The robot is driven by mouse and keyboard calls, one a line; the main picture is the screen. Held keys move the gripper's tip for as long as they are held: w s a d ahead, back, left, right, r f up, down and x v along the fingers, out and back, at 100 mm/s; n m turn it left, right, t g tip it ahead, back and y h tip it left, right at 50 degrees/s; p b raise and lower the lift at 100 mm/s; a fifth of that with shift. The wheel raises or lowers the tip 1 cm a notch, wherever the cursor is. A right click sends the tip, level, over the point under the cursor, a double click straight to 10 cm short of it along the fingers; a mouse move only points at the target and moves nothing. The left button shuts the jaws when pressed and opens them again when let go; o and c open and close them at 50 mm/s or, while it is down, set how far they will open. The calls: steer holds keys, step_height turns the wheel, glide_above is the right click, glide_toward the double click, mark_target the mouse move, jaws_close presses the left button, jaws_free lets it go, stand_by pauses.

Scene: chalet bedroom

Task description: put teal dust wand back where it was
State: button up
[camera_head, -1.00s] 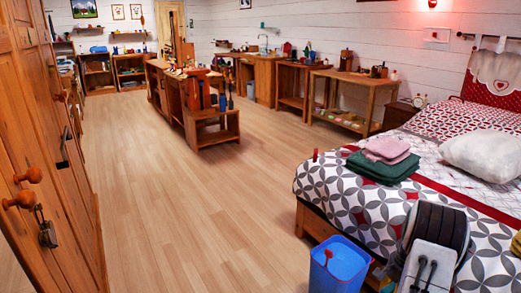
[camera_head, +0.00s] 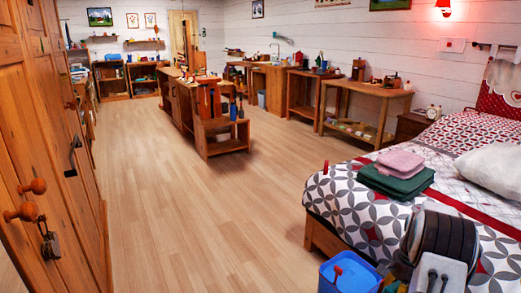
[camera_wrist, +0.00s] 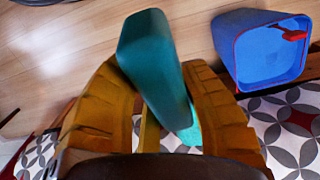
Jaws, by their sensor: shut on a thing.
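My gripper (camera_wrist: 166,112) shows in the wrist view with its two yellow-brown fingers shut on the teal dust wand (camera_wrist: 156,62). The wand's broad teal end sticks out past the fingertips, and its lower part runs down between the fingers. In the wrist view the wand is over the wooden floor and the bed's edge, apart from the blue bin. The gripper and the wand cannot be made out in the head view.
A blue bin (camera_head: 345,278) with a red item stands beside the bed (camera_head: 355,205); it shows in the wrist view (camera_wrist: 247,60). Folded towels (camera_head: 398,175) lie on the bed. A wooden wardrobe (camera_head: 60,150) lines the left. The floor (camera_head: 200,210) between is clear. Workbenches stand further back.

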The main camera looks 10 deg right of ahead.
steer(key=shift+s+a+f, duration=0.15)
steer(key=shift+s+a, duration=0.2)
steer(key=w+a+r+n, duration=0.1)
steer(key=a+r+n, duration=0.2)
steer(key=a, duration=0.7)
steer(key=w+a+r+n, duration=0.2)
steer(key=a+r+n, duration=0.1)
steer(key=a, duration=0.8)
steer(key=w+a+r+n, duration=0.1)
steer(key=a+r+n, duration=0.2)
steer(key=a, duration=0.7)
step_height(320, 180, up, 18)
steer(key=p, duration=2.3)
steer(key=shift+h, duration=0.3)
steer(key=shift+f, duration=0.15)
